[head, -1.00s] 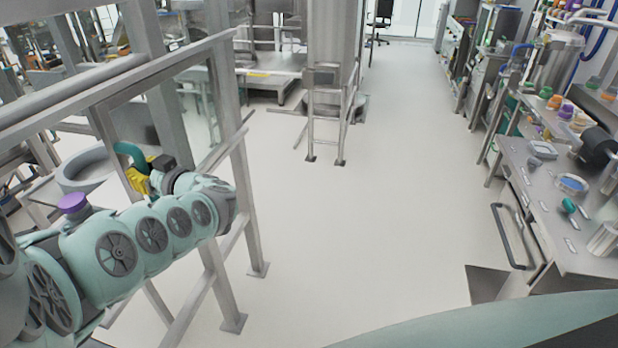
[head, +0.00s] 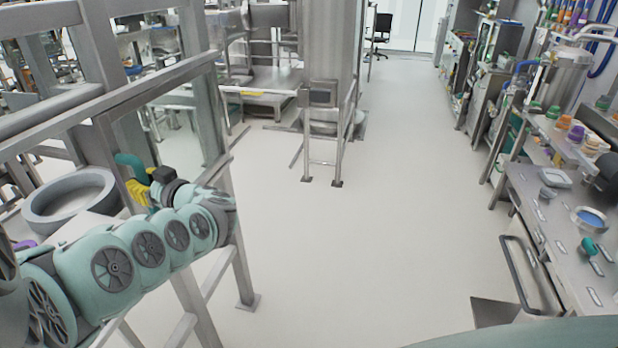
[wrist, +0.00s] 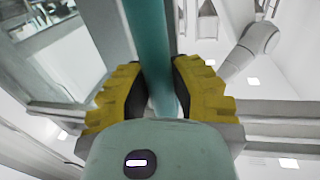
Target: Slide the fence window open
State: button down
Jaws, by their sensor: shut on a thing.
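The fence window (head: 168,125) is a clear pane in a grey metal frame at the left of the head view. A teal handle (head: 130,163) stands at its near side; in the wrist view the teal bar (wrist: 150,50) runs down between the fingers. My gripper (head: 142,188) has yellow fingers, and in the wrist view it (wrist: 160,95) is shut around the teal handle. The lower part of the handle is hidden by my gripper.
Grey fence posts and rails (head: 225,130) stand close beside my arm. A grey ring-shaped bin (head: 70,200) is behind the fence. A steel workbench (head: 560,225) with small items lines the right. The floor (head: 380,180) between is clear.

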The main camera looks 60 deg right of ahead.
jog(key=c, duration=0.8)
grip_release()
jog(key=shift+s, duration=0.15)
jog(key=s+d, duration=0.1)
jog(key=s, duration=1)
jog(key=shift+s+d, duration=0.3)
jog(key=shift+d, duration=0.05)
